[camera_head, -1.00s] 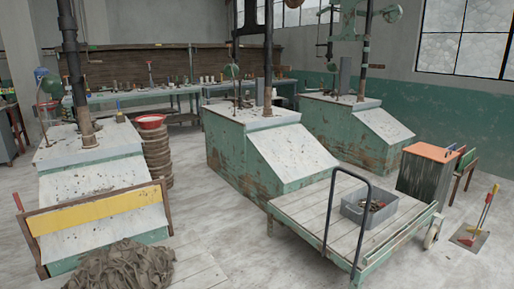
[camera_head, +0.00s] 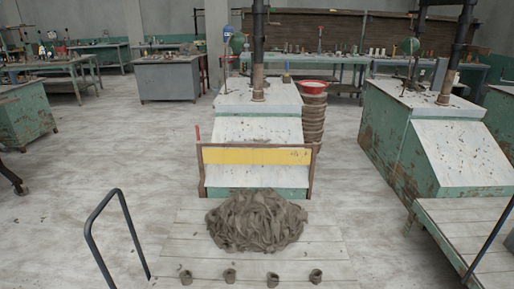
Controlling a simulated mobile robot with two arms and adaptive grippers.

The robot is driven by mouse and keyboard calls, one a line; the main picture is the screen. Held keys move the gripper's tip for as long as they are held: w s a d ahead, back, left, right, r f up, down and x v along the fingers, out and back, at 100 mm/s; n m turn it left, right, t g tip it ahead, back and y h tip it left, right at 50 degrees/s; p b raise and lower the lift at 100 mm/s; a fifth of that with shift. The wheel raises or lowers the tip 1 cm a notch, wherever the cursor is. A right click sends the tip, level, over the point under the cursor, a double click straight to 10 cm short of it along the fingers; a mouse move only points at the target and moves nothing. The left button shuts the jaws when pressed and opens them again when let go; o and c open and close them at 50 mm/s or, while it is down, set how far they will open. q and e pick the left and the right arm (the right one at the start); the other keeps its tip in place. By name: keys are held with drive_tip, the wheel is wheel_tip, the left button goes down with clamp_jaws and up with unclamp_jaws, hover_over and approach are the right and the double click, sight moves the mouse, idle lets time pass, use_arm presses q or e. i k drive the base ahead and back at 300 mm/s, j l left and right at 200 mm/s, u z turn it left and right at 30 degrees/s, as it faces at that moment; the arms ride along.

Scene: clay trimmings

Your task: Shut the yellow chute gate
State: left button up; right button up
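The yellow chute gate (camera_head: 256,156) is a yellow board held in a brown frame. It stands across the lower front of the middle green machine, below its pale sloping chute (camera_head: 256,130). A thin upright piece with a red top (camera_head: 197,133) rises at the frame's left side. A heap of grey-brown clay trimmings (camera_head: 257,222) lies in front of the gate. Whether the gate is fully shut cannot be told from here. Neither of my grippers is in view.
Several small clay pots (camera_head: 229,275) stand in a row on boards before the heap. A black bent rail (camera_head: 115,220) rises at the lower left. A plank cart (camera_head: 465,235) and another green machine (camera_head: 400,130) are at right. Floor left of the gate is clear.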

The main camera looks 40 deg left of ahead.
sight(227, 156)
drive_tip(key=u, duration=4.15)
drive_tip(key=i+j+u, duration=0.25)
drive_tip(key=u, duration=0.2)
drive_tip(key=i+j+u, duration=0.1)
drive_tip(key=i+u, duration=0.3)
drive_tip(key=i+l+z, duration=0.2)
drive_tip(key=i+z, duration=0.25)
drive_tip(key=i+l+z, duration=0.1)
drive_tip(key=i+z, duration=0.65)
drive_tip(key=z, duration=0.15)
drive_tip(key=i+j+z, duration=0.2)
drive_tip(key=i+z, duration=0.25)
drive_tip(key=i+l+z, duration=0.3)
drive_tip(key=i+z, duration=0.65)
drive_tip(key=i, duration=0.15)
drive_tip(key=i+j+z, duration=0.1)
drive_tip(key=i+z, duration=0.7)
drive_tip(key=i, duration=0.6)
drive_tip(key=i+j+z, duration=0.1)
drive_tip(key=i+z, duration=0.15)
drive_tip(key=i, duration=0.7)
drive_tip(key=i+u, duration=0.15)
drive_tip(key=i, duration=1.45)
